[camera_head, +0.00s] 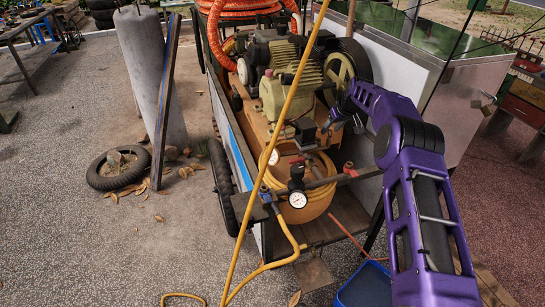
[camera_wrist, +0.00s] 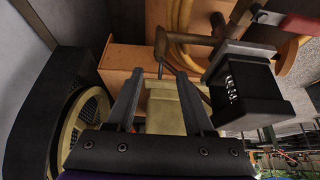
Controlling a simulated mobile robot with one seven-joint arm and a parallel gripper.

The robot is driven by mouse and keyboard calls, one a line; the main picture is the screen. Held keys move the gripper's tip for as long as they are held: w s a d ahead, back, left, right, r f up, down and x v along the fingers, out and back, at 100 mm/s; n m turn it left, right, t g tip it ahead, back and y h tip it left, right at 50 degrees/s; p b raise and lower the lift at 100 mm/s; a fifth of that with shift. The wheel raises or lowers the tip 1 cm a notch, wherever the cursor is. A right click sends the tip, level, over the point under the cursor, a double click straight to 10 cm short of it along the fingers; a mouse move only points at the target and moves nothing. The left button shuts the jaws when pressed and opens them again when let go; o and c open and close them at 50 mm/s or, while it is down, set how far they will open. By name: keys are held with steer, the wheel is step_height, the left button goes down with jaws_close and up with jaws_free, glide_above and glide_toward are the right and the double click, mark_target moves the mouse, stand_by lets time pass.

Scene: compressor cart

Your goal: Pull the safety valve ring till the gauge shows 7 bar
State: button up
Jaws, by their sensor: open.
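The compressor (camera_head: 290,75) stands on a cart with a tan tank (camera_head: 318,207) below it. A white-faced gauge (camera_head: 298,200) faces the camera at the tank's front; its needle is too small to read. My gripper (camera_head: 330,124) is beside the compressor, above the tank's fittings. In the wrist view my gripper (camera_wrist: 160,76) is open, with nothing seen held between its fingers. A thin bent brown pipe (camera_wrist: 160,45) shows beyond the fingertips. A black box (camera_wrist: 246,94) with lettering is right of the fingers. I cannot make out the safety valve ring in either view.
A large wheel (camera_wrist: 85,110) is close left of my gripper in the wrist view. A red handle (camera_wrist: 300,25) is at upper right. A yellow hose (camera_head: 262,175) crosses in front of the cart. A blue bin (camera_head: 365,288) stands at the bottom.

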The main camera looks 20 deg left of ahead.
steer(key=shift+r+p, duration=1.3)
steer(key=shift+r, duration=1.6)
